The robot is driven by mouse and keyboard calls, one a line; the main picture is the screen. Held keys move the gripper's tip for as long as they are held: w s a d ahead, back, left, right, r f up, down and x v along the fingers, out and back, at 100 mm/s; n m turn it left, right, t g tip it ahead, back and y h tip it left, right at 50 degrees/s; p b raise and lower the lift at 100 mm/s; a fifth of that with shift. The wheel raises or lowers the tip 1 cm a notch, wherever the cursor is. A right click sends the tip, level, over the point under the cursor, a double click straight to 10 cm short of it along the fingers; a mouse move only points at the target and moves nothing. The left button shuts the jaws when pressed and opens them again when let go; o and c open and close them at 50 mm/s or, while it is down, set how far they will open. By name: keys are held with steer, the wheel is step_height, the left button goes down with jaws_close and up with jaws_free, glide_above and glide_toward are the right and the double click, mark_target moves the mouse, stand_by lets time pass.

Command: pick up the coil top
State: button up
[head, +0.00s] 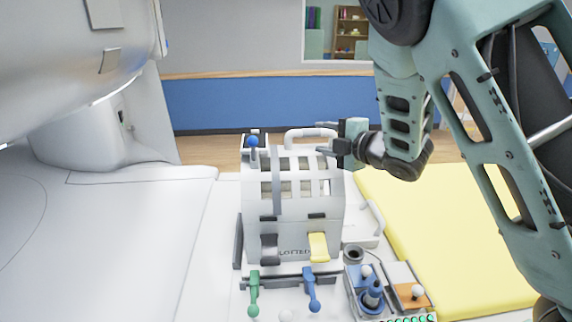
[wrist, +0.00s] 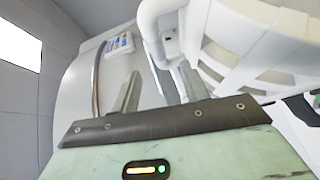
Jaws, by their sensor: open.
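The coil top (head: 307,170) is the white slotted cage on the upper part of the coil, which stands upright on the white table. A white tubular handle (head: 298,132) arches at its back. My gripper (head: 323,138) is open at the upper right of the coil, fingers pointing left toward the handle. In the wrist view, the handle (wrist: 149,22) comes down toward the space between my open fingers (wrist: 160,88), and the slotted coil top (wrist: 222,22) lies to the right. I cannot tell whether the fingers touch the handle. Nothing is gripped.
The coil's lower part has a grey latch (head: 269,248) and a yellow latch (head: 318,246). Green (head: 254,292) and blue (head: 312,289) levers are in front. A control box (head: 375,296) stands front right, beside a yellow pad (head: 430,235). The large white scanner (head: 70,60) fills the left.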

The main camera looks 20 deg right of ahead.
mark_target(304, 133)
steer(key=p+x, duration=0.1)
steer(key=x, duration=0.2)
steer(key=shift+w+a, duration=0.1)
steer(key=shift+w, duration=0.05)
steer(key=p+x, duration=0.1)
steer(key=x, duration=0.1)
steer(key=p+x, duration=0.2)
steer(key=shift+w+a, duration=0.15)
steer(key=shift+a, duration=0.2)
steer(key=shift+w+a+f, duration=0.1)
steer(key=shift+w, duration=0.15)
jaws_close()
stand_by(0.8)
